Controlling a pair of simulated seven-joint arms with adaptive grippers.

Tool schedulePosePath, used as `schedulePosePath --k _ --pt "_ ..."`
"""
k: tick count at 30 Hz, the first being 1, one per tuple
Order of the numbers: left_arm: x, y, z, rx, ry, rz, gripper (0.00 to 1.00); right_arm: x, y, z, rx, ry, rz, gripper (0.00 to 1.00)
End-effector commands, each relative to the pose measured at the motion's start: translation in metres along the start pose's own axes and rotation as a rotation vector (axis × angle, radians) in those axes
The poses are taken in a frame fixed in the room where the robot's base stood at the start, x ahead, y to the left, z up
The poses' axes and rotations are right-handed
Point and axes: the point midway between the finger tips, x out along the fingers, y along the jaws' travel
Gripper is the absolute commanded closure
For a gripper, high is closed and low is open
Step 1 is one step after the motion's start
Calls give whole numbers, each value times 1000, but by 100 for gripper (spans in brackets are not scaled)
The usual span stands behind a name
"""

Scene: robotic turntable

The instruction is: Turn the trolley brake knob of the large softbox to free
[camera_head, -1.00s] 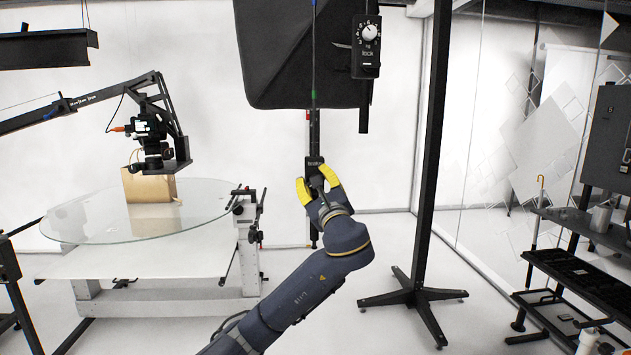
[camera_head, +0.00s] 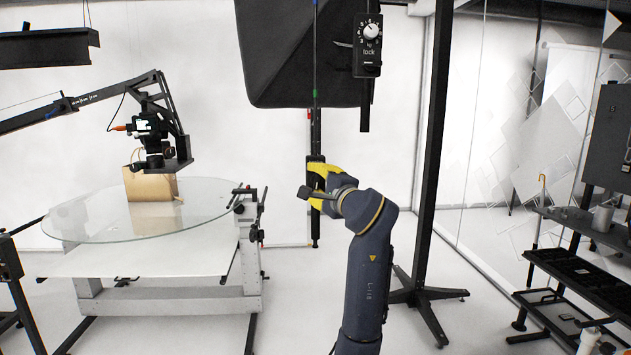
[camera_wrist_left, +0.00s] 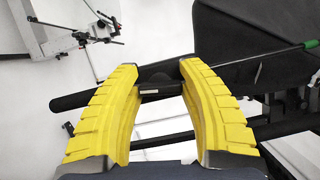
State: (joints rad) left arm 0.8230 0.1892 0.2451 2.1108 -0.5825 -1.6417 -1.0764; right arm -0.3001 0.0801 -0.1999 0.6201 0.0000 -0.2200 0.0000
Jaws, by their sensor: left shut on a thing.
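The large black softbox (camera_head: 285,65) hangs at top centre, with a dark vertical rail (camera_head: 315,135) running down from it. My left gripper (camera_head: 318,185), with yellow fingers, is at the lower part of this rail, one finger above the other. It is shut on a small dark knob (camera_wrist_left: 160,85), seen between the fingertips in the left wrist view (camera_wrist_left: 160,75). Any marking on the knob is hidden or too small to read. The softbox also shows at upper right there (camera_wrist_left: 245,40). My right gripper is not in view.
A black stand (camera_head: 430,160) rises right of my arm. A glass turntable (camera_head: 90,215) with a tan bag (camera_head: 150,185) and a camera boom stand left. Black shelving (camera_head: 575,265) is at right.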

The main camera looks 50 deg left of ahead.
Motion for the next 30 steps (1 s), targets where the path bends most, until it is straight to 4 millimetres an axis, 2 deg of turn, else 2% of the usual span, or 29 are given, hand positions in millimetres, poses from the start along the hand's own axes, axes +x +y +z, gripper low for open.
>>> schedulePosePath --k 12,28,29,30 --pt "0 1 0 -143 -1 59 89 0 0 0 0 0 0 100" --pt "0 0 1 -158 -1 63 89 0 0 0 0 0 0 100" --pt "0 0 1 -158 -1 63 55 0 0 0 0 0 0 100" --pt "0 0 1 -157 -1 63 50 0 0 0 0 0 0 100"
